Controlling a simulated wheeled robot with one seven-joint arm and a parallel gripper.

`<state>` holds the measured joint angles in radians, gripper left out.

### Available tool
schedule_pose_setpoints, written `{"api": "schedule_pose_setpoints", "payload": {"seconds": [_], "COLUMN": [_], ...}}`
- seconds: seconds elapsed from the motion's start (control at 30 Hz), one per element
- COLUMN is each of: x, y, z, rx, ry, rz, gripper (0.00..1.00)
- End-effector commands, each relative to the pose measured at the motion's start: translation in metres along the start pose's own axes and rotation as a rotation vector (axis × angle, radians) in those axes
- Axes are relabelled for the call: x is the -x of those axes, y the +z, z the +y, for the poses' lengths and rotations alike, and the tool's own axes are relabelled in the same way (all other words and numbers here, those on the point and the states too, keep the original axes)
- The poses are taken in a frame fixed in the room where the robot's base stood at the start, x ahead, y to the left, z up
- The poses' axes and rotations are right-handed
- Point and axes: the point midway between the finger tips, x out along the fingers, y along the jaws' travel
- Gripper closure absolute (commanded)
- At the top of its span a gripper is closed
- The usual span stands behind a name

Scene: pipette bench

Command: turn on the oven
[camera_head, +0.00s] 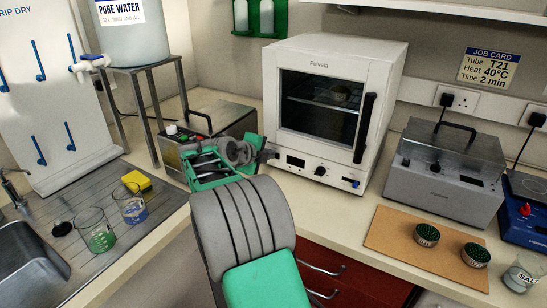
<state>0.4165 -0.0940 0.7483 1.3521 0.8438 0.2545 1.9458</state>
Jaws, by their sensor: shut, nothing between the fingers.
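The white oven (389,60) stands on the bench at the centre, its glass door closed and a black handle down the door's right side. Its lower front panel holds a small dark display (295,161), a black knob (320,171) and a small blue-marked control (351,182) at the right end. The display looks dark. My gripper (272,155) is shut and empty in front of the oven's lower left corner, left of the display. I cannot tell whether its tips touch the oven.
A metal box with red and green controls (222,112) stands left of the oven, partly behind my arm. A grey lidded unit (440,188) stands to the right. A brown board (392,236) with two dark round racks lies in front. Beakers stand near the sink (30,262).

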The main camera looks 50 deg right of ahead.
Motion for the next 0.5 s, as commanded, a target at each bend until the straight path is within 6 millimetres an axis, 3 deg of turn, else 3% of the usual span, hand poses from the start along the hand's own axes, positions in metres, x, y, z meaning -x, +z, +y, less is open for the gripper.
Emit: {"api": "schedule_pose_setpoints", "payload": {"seconds": [0.33,0.5], "x": [0.001,0.02], "y": [0.0,0.002], "z": [0.005,0.021], "rx": [0.001,-0.001], "ry": [0.003,0.001], "rz": [0.001,-0.002], "gripper": [1.0,1.0]}}
